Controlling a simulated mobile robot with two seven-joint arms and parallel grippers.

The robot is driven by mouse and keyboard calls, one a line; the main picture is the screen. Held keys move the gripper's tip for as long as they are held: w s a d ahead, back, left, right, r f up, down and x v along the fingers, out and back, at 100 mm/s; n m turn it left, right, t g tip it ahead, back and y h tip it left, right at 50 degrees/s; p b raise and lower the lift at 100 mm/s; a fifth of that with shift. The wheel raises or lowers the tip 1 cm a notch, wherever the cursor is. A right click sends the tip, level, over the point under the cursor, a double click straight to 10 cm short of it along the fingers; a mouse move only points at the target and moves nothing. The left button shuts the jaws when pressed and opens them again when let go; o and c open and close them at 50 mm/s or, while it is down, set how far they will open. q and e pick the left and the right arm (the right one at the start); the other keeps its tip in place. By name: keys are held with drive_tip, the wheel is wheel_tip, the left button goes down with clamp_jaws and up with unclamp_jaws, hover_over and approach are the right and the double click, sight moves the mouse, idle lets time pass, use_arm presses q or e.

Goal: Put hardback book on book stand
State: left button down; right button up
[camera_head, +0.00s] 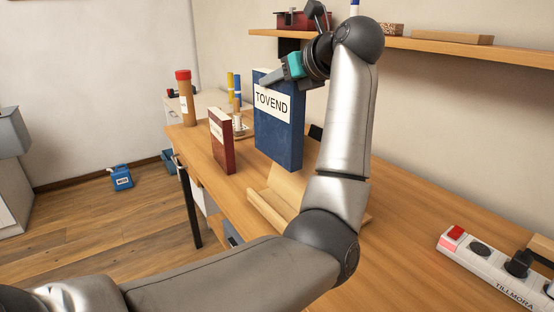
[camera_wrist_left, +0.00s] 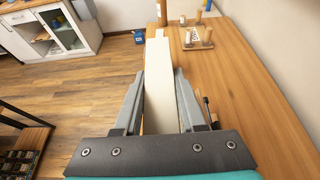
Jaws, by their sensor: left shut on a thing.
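The blue hardback book (camera_head: 279,128), marked TOVEND, is upright in the head view. My left gripper (camera_head: 276,76) is shut on its top edge. In the left wrist view the book (camera_wrist_left: 159,90) shows as a pale block of page edges between the two fingers of my left gripper (camera_wrist_left: 160,98). The wooden book stand (camera_head: 283,190) is on the table, just below and to the right of the book's lower edge. My forearm hides part of the stand. The book appears to be above the stand; I cannot tell whether they touch. My right gripper is not in view.
A red book (camera_head: 221,141) stands upright left of the blue one on the wooden table (camera_head: 408,220). An orange tube with a red cap (camera_head: 186,98) stands further back. A white power strip (camera_head: 497,270) lies at the right. A wall shelf (camera_head: 440,45) runs above.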

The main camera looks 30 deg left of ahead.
sight(277, 129)
use_arm(q)
wheel_tip(277, 129, down, 11)
drive_tip(key=b, duration=0.3)
drive_tip(key=shift+r, duration=0.1)
drive_tip(key=shift+a+f+b, duration=0.1)
drive_tip(key=shift+f+b, duration=0.55)
drive_tip(key=shift+f, duration=1.45)
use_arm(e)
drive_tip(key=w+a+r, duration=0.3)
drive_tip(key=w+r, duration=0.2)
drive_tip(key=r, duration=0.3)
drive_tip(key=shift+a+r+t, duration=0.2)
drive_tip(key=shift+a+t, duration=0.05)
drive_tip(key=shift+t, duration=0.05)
use_arm(q)
drive_tip(key=shift+f, duration=0.15)
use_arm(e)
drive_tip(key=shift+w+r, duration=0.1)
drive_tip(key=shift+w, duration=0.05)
use_arm(q)
drive_tip(key=shift+c, duration=2.4)
unclamp_jaws()
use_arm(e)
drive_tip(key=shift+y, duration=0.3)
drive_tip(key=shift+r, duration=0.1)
